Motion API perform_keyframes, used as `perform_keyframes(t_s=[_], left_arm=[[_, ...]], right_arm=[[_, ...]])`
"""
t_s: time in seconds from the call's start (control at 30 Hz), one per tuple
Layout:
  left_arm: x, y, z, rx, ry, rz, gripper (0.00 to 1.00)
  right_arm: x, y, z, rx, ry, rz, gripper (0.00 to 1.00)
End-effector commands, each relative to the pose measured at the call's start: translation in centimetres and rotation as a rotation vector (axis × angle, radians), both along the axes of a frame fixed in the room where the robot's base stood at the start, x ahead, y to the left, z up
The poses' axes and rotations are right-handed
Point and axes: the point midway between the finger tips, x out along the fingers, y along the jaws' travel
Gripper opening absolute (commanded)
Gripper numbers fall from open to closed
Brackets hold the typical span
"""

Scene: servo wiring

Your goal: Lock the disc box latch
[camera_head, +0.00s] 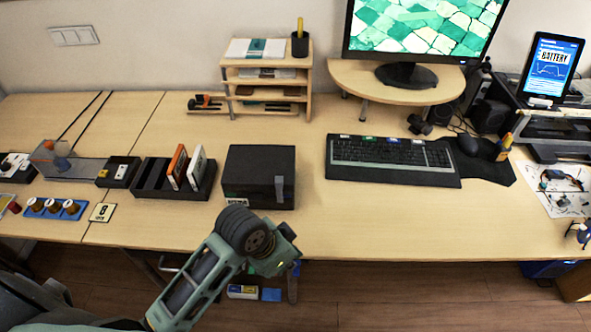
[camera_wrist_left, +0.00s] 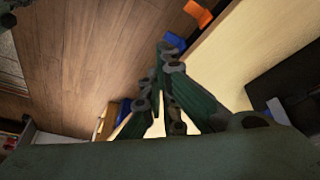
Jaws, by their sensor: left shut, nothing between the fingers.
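The disc box is a closed black box (camera_head: 258,165) near the front edge of the desk, left of centre in the head view. A grey latch (camera_head: 279,190) shows at the right of its front face; I cannot tell whether it is locked. A dark box at the right edge of the left wrist view (camera_wrist_left: 290,75) appears to be the same one. My left gripper (camera_head: 293,285) is in front of the desk edge, just below and right of the box, apart from it. Its fingers (camera_wrist_left: 168,52) are shut and empty. My right gripper is not in view.
A black rack (camera_head: 150,190) with an orange and a white case stands left of the box. A keyboard (camera_head: 390,158) lies to the right. The desk between box and keyboard is clear. A wooden shelf (camera_head: 265,75) stands behind.

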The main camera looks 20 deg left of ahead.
Motion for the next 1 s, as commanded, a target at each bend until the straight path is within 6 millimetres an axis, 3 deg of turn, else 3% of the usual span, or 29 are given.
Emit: perform_keyframes(t_s=[0.03, 0.27, 0.6, 0.8, 1.0], left_arm=[[1.6, -0.3, 1.1, 0.005, -0.012, -0.058, 0.00], [7.6, -1.1, 4.6, 0.022, -0.020, -0.311, 0.00], [16.0, 1.6, 12.3, 0.055, -0.017, -0.555, 0.00], [18.7, 3.4, 16.6, 0.054, -0.022, -0.616, 0.00], [19.5, 4.1, 18.3, 0.049, -0.025, -0.637, 0.00]], right_arm=[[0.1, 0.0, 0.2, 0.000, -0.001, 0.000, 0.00], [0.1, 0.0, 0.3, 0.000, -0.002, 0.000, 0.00], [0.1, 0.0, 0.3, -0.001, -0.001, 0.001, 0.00], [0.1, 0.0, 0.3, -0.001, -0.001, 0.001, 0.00], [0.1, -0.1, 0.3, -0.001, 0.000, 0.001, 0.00]])
